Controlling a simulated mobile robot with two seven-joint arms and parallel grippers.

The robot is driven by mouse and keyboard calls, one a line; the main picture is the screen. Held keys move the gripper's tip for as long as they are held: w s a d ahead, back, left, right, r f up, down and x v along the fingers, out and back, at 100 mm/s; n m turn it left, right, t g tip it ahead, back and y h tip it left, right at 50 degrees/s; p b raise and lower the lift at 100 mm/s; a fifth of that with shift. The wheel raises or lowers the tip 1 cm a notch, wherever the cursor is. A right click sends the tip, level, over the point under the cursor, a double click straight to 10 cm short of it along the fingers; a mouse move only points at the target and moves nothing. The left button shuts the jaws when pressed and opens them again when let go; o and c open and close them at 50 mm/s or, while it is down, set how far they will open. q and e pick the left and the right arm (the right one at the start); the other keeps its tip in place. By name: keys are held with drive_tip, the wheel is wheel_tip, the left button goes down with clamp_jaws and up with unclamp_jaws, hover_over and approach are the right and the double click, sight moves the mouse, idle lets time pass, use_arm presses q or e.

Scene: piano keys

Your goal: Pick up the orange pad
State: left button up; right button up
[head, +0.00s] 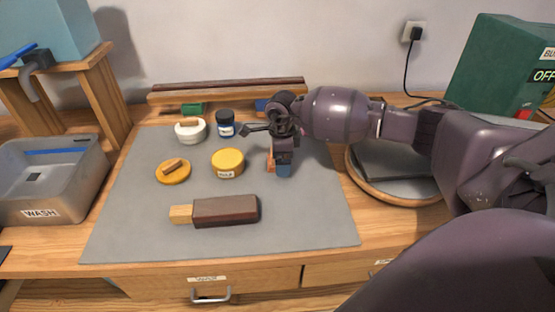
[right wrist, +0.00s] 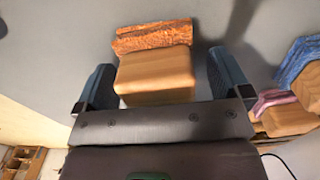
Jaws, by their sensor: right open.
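The orange pad (right wrist: 153,38) is a rough orange strip on a pale wooden block (right wrist: 157,76). In the right wrist view it lies between the two blue fingers of my right gripper (right wrist: 162,82), which is open, with a gap at each side of the block. In the head view my right gripper (head: 283,168) points down over the right part of the grey mat. The orange pad (head: 271,161) shows there only as a sliver beside the fingers, mostly hidden. My left gripper is not in view.
On the grey mat (head: 300,232) lie a brown-and-wood block (head: 226,211), a yellow jar (head: 228,162), a yellow disc (head: 172,173), a white bowl (head: 190,132) and a dark jar (head: 225,123). A blue pad (right wrist: 300,65) and pink pad (right wrist: 277,99) sit close right in the wrist view.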

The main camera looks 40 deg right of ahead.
drive_tip(key=shift+c, duration=0.5)
drive_tip(key=c, duration=0.9)
drive_tip(key=shift+r, duration=0.1)
wheel_tip(320, 180, up, 20)
drive_tip(key=shift+f+p, duration=0.1)
drive_tip(key=shift+p, duration=0.9)
